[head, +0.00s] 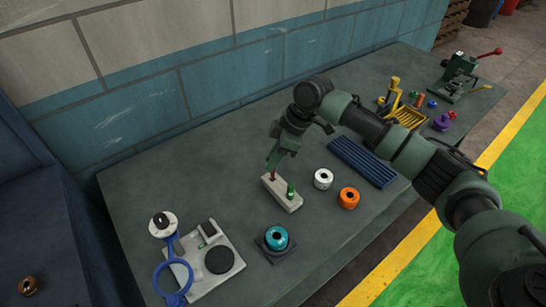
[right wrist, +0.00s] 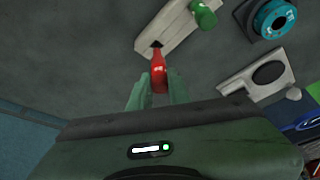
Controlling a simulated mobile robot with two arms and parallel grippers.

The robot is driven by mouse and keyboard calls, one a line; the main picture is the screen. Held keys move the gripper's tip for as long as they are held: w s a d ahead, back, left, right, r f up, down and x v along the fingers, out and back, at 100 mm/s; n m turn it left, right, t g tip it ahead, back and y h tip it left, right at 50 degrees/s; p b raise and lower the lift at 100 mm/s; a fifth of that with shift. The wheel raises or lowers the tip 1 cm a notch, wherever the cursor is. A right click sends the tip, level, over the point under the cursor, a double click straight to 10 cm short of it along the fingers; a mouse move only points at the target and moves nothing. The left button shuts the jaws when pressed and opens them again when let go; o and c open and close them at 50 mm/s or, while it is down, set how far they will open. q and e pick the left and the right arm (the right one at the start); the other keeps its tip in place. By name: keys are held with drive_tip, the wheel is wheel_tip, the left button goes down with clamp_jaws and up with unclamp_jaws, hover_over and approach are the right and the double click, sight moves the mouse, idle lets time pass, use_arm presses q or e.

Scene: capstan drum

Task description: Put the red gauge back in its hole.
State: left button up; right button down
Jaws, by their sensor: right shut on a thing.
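The red gauge (head: 273,177) is between the fingers of my right gripper (head: 274,166), above the left end of a pale block (head: 278,199). In the right wrist view the red gauge (right wrist: 159,76) is gripped between two green fingers, and its narrow tip points at a dark hole (right wrist: 156,44) near the end of the block (right wrist: 180,24). The tip overlaps the hole's edge in that view; I cannot tell whether it has entered. A green gauge (head: 290,190) stands at the block's other end. My left gripper is not in view.
A white ring (head: 323,178), an orange ring (head: 348,197) and a teal ring on a dark base (head: 276,238) stand close by. A blue ribbed mat (head: 361,162) lies behind. A white plate fixture with a blue handle (head: 202,262) is at front left.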

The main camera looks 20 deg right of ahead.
drive_tip(key=shift+f, duration=0.6)
idle(0.7)
drive_tip(key=shift+p, duration=0.3)
drive_tip(key=shift+p, duration=0.3)
drive_tip(key=shift+f, duration=0.6)
idle(0.6)
drive_tip(key=shift+r+p, duration=0.1)
drive_tip(key=shift+p, duration=0.2)
drive_tip(key=shift+f, duration=0.7)
idle(0.7)
idle(0.6)
